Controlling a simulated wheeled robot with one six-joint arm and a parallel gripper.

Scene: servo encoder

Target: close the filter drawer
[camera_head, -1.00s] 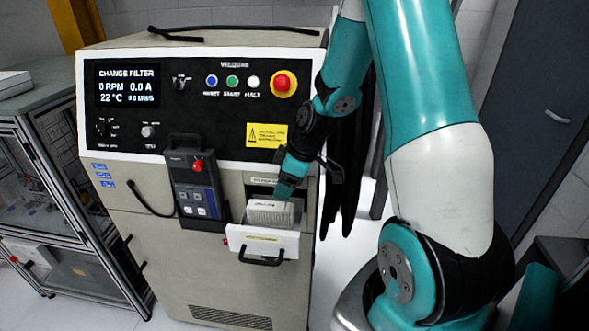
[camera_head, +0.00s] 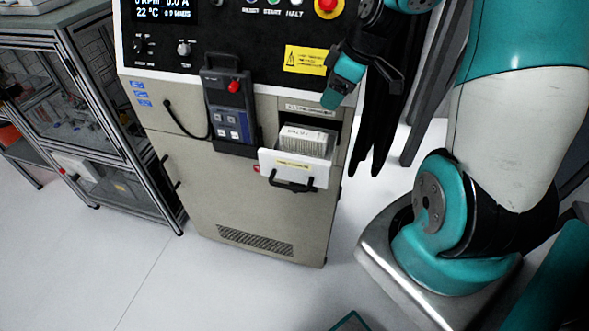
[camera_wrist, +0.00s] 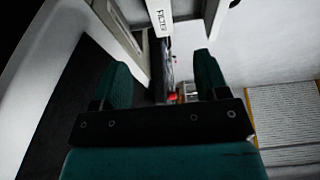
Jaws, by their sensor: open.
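The filter drawer (camera_head: 293,168) is pulled out of the beige machine's front, with a white front panel and a black handle (camera_head: 292,185). A pale grey filter block (camera_head: 303,140) sits in it. The dark slot opening shows behind and above the block. My gripper (camera_head: 332,100) is above the drawer's right part, apart from the filter, near the yellow warning label. In the wrist view my gripper (camera_wrist: 160,85) has its two teal fingers spread, with nothing held between them.
A handheld pendant (camera_head: 231,112) hangs in a holder left of the drawer. The red emergency button (camera_head: 328,5) is above. A framed glass cabinet (camera_head: 95,110) stands at the left. The floor (camera_head: 200,275) in front is clear.

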